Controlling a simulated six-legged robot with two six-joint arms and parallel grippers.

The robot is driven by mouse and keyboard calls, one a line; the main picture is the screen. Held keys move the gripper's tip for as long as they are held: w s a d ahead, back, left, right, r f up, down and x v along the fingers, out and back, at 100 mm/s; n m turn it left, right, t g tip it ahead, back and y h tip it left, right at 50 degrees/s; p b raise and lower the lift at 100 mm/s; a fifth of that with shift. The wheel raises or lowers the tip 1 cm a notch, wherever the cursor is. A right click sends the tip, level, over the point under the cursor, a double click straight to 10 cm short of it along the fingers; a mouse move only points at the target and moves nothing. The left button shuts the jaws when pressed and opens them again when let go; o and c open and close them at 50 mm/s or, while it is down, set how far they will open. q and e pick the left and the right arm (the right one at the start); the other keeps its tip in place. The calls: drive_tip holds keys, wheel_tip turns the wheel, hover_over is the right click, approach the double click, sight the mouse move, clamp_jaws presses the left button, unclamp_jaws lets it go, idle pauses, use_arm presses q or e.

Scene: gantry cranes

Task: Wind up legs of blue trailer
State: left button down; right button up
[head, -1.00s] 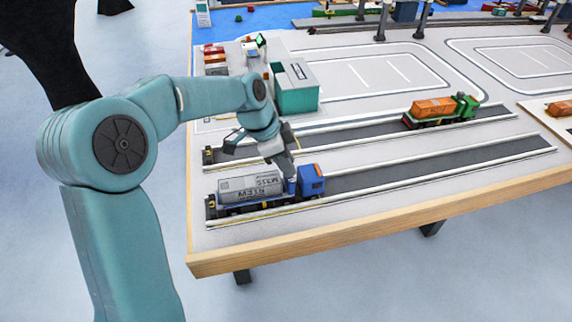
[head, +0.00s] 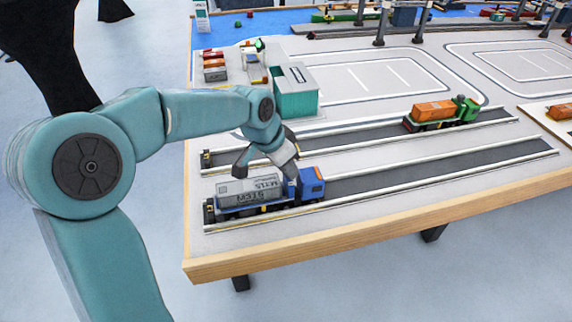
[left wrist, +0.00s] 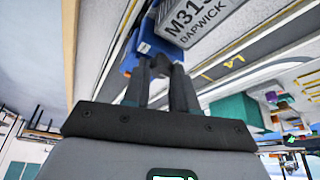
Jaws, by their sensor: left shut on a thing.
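The blue truck cab (head: 312,184) stands in the near lane. Directly to its left is the blue trailer (head: 228,211), carrying a grey container (head: 248,189) with dark lettering. My left gripper (head: 291,176) is between the cab and the container, pointing down. In the left wrist view its fingers (left wrist: 162,66) are close together beside the lettered container (left wrist: 200,18) and a blue vehicle part (left wrist: 144,46). It is shut on a small part at the trailer's front end, mostly hidden by the fingers. The trailer's legs cannot be made out. My right gripper is not in view.
A green truck with an orange container (head: 434,111) stands in the far lane. A teal-walled building (head: 296,96) and small stacked containers (head: 214,66) are behind. The near lane is clear right of the cab. The wooden table edge (head: 350,237) runs along the front.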

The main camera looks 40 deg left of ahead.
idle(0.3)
use_arm(q)
drive_tip(key=c, duration=0.9)
unclamp_jaws()
drive_tip(key=shift+r, duration=0.1)
drive_tip(key=p+v, duration=0.2)
drive_tip(key=v, duration=1.4)
drive_tip(key=shift+s+a, duration=0.1)
drive_tip(key=shift+s, duration=0.1)
